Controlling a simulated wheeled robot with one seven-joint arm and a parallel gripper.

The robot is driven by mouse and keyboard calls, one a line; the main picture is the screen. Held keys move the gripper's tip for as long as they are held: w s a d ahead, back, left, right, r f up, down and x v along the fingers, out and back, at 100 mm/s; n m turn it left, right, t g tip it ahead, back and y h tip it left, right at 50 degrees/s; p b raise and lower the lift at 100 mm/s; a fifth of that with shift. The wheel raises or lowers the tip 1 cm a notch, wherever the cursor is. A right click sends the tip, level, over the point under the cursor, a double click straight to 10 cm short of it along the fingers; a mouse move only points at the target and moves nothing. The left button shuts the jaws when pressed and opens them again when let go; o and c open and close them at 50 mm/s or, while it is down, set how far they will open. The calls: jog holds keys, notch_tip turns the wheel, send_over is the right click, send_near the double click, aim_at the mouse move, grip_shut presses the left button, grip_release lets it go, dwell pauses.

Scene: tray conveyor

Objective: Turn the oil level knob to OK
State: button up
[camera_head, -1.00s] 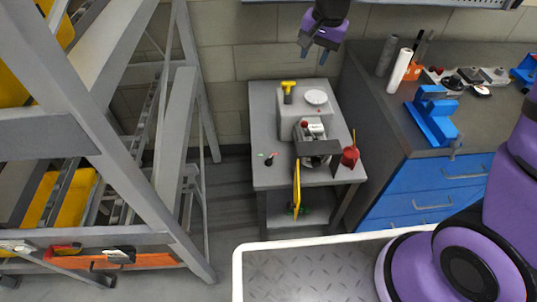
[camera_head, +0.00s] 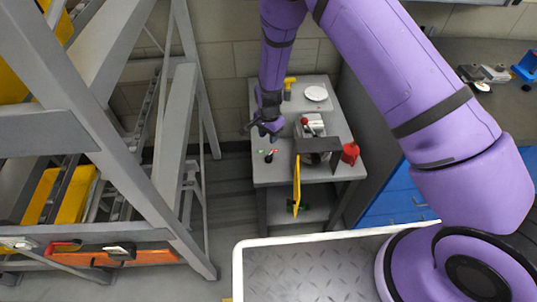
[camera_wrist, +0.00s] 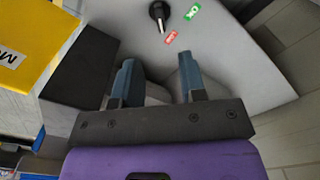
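The oil level knob (camera_wrist: 157,12) is black with a pale pointer mark and sits on the grey table top (camera_wrist: 235,55). Its pointer is toward the red label (camera_wrist: 171,38), not the green label (camera_wrist: 193,11); the label text is too small to read surely. The knob (camera_head: 269,157) also shows in the head view near the table's front left corner. My gripper (camera_wrist: 156,62) is open and empty, with its two blue-grey fingers apart. The knob lies beyond the fingertips, not between them. In the head view my gripper (camera_head: 266,130) is just behind the knob.
A yellow panel (camera_head: 297,189) stands at the table's front edge, beside a dark block (camera_wrist: 80,65). A grey machine (camera_head: 313,128), a red can (camera_head: 350,153) and a white dish (camera_head: 316,93) are on the table. A grey metal frame (camera_head: 180,130) stands left.

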aim_at(268, 155)
notch_tip(268, 155, down, 11)
jog(key=shift+f, duration=0.1)
dwell(0.5)
grip_shut()
